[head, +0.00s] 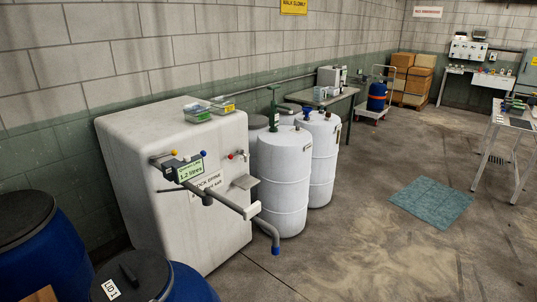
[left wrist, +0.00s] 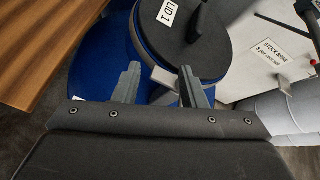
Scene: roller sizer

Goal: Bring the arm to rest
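My left gripper (left wrist: 160,80) shows in the left wrist view, its two grey fingers apart with nothing held between them. It is over or near a blue drum with a black lid labelled LID 1 (left wrist: 185,40); I cannot tell the exact gap. In the head view the same drum's lid (head: 130,277) is at the bottom left, with a dark handle on top. No gripper shows in the head view. My right gripper is in neither view.
A white stock brine tank (head: 180,240) with a tap and a 1.2 litres display (head: 191,168) stands beside the drum. Another blue drum (head: 45,255) is at the left. A wooden surface (left wrist: 50,40) lies close by.

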